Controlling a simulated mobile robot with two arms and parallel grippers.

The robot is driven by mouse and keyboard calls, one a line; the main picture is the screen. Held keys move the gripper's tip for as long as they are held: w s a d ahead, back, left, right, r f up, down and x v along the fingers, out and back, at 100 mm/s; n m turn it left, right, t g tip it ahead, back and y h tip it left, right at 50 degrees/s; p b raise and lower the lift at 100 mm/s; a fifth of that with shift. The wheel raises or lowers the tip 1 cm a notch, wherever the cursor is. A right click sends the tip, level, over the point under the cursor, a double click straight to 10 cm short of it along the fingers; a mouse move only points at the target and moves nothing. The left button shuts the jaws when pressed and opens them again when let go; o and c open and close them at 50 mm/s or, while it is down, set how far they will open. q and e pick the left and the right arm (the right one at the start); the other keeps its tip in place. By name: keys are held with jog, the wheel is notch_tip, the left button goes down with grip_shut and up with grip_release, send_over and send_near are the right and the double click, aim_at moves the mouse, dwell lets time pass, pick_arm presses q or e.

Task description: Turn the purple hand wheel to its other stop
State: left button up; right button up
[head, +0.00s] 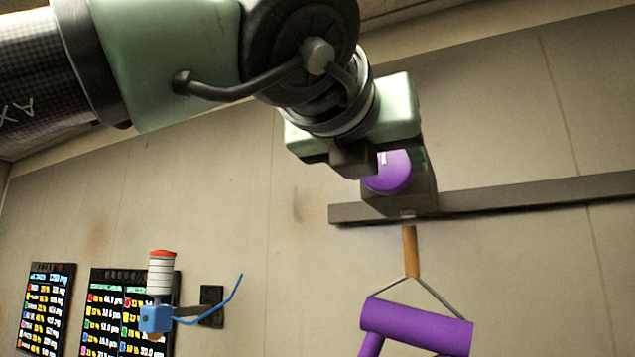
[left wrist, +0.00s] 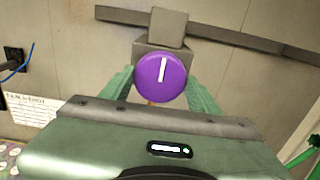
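The purple hand wheel (head: 388,172) is a round knob with a white mark, on a grey block under the wall rail. In the left wrist view the wheel (left wrist: 150,88) faces me and its white mark stands nearly upright. My left gripper (head: 368,160) is at the wheel, and its body hides the wheel's top in the head view. In the left wrist view its green fingers (left wrist: 160,82) are apart, one on each side of the wheel. I cannot tell whether they touch the rim. My right gripper is not in view.
A grey rail (head: 540,194) runs along the wall. A purple tube frame (head: 418,326) hangs below the wheel from a wooden handle (head: 410,250) and wires. A blue fitting with a red-topped canister (head: 161,272) and dark display boards (head: 45,308) are at lower left.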

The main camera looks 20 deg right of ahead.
pick_arm(q)
jog(key=c, duration=0.5)
jog(key=shift+o, duration=0.2)
